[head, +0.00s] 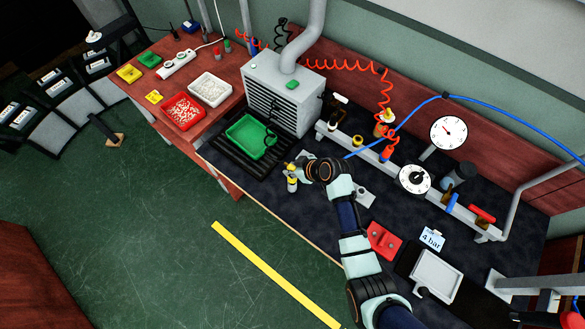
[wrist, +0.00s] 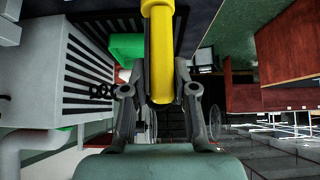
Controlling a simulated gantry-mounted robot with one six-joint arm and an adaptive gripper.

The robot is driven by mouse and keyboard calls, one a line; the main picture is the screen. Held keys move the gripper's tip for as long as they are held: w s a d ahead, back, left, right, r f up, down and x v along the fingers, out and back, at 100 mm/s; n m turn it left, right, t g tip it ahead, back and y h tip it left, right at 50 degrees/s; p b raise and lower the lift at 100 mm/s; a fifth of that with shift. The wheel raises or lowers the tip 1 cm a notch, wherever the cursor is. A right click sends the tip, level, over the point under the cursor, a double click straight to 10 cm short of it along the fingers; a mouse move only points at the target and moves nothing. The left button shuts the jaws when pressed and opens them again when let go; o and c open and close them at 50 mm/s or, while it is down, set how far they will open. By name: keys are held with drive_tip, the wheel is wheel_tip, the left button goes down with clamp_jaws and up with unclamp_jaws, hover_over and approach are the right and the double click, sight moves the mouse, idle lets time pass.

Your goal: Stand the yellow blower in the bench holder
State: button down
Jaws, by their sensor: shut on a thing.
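A grey plate-like fixture (head: 365,195) lies on the dark bench mat just right of my wrist, partly hidden by my arm. I cannot tell for certain whether it is the bench holder.
The green tray (head: 250,136) sits on a slatted black grate before the grey extractor box (head: 284,88). A grey rail (head: 415,182) with gauges and a blue hose (head: 415,112) runs along the back.

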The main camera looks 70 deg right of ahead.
drive_tip(key=shift+f+b, duration=0.9)
drive_tip(key=shift+f, duration=0.3)
drive_tip(key=c, duration=0.8)
unclamp_jaws()
drive_tip(key=shift+c, duration=0.2)
drive_tip(key=v, duration=1.2)
